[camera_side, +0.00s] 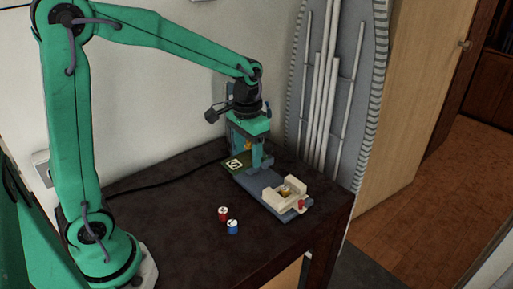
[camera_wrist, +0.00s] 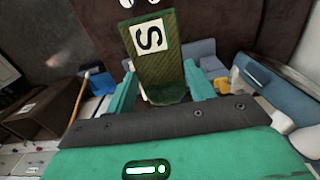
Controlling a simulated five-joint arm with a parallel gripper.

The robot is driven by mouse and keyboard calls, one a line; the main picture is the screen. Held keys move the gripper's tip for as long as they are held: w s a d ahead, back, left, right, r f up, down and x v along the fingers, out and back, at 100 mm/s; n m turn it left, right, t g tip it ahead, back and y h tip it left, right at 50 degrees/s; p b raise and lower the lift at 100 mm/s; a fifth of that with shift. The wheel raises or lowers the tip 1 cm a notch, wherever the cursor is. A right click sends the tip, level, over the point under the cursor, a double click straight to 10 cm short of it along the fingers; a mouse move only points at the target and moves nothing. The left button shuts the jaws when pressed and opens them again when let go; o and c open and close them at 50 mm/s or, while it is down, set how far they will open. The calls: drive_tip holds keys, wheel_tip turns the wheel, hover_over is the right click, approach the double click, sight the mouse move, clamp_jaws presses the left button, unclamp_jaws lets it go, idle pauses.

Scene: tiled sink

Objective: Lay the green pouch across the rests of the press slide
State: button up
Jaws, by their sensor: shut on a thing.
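The green pouch (camera_side: 238,168) has a white label with a dark S-like mark. In the wrist view the pouch (camera_wrist: 165,75) sits between the two teal fingers of my gripper (camera_wrist: 162,92), which is shut on it. In the side view my gripper (camera_side: 256,160) holds the pouch over the back left end of a blue-grey press base. The press slide (camera_side: 273,197) is a cream block with raised sides and a yellowish part between them, nearer the front right of the base. The pouch is apart from these raised sides. Whether it touches the base is unclear.
A red-sided pot (camera_side: 223,213) and a blue-sided pot (camera_side: 232,227) with white tops stand left of the slide. A small red knob (camera_side: 301,204) is at its front. The dark table (camera_side: 170,225) is clear at left; its right edge is close to the base.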

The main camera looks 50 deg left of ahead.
drive_tip(key=shift+w+d+r, duration=0.15)
drive_tip(key=shift+w+r, duration=1.05)
drive_tip(key=s+d+f, duration=0.4)
drive_tip(key=s+f, duration=0.4)
drive_tip(key=s, duration=0.2)
hover_over(228, 199)
wheel_tip(228, 199, down, 7)
drive_tip(key=shift+r, duration=0.1)
drive_tip(key=shift+f, duration=2)
drive_tip(key=shift+f, duration=0.15)
